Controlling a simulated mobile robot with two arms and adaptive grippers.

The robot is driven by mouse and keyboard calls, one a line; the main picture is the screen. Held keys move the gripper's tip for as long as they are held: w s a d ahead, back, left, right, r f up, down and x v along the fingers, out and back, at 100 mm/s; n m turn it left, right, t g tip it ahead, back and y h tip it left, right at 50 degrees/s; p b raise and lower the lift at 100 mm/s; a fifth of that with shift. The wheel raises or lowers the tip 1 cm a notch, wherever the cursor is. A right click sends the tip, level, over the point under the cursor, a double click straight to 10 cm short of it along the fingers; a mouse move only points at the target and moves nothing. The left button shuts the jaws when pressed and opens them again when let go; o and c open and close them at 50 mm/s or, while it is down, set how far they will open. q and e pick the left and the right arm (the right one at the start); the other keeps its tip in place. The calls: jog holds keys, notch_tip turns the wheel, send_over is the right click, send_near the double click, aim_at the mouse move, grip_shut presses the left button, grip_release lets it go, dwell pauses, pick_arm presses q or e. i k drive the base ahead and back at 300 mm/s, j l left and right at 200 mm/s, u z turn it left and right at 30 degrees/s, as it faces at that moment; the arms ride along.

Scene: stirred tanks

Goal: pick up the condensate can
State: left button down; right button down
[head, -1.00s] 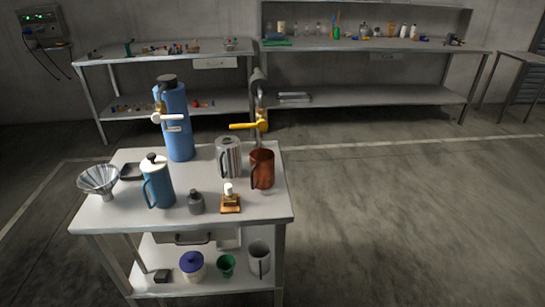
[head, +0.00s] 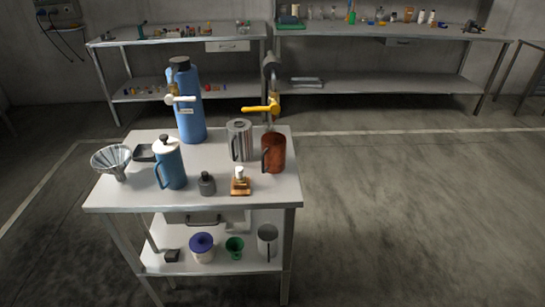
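No vessel carries a readable condensate can label, so I cannot tell for sure which one it is. On the small table stand a ribbed silver can with a dark handle (head: 240,140), a brown-red can with a handle (head: 274,153) to its right, and a blue jug with a white top and black knob (head: 170,163) at the left. A grey can with a dark handle (head: 267,241) stands on the lower shelf at the right. Neither of my grippers is in view.
The small table (head: 270,192) also holds a tall blue tank (head: 190,105), a yellow-handled tap (head: 262,106), a metal funnel (head: 111,160), a dark grey bottle (head: 206,184) and a small burner-like item (head: 240,182). Benches line the back wall. Floor at right (head: 400,200) is clear.

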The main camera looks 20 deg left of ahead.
aim_at(274, 143)
jog(key=u, duration=1.6)
jog(key=l+u, duration=0.15)
jog(key=l, duration=0.25)
jog(key=k+l+u, duration=0.1)
jog(key=l, duration=0.25)
jog(key=k+l+u, duration=0.15)
jog(key=l, duration=0.25)
jog(key=l+u, duration=0.1)
jog(key=l, duration=0.3)
jog(key=k+l+u, duration=0.15)
jog(key=l, duration=0.2)
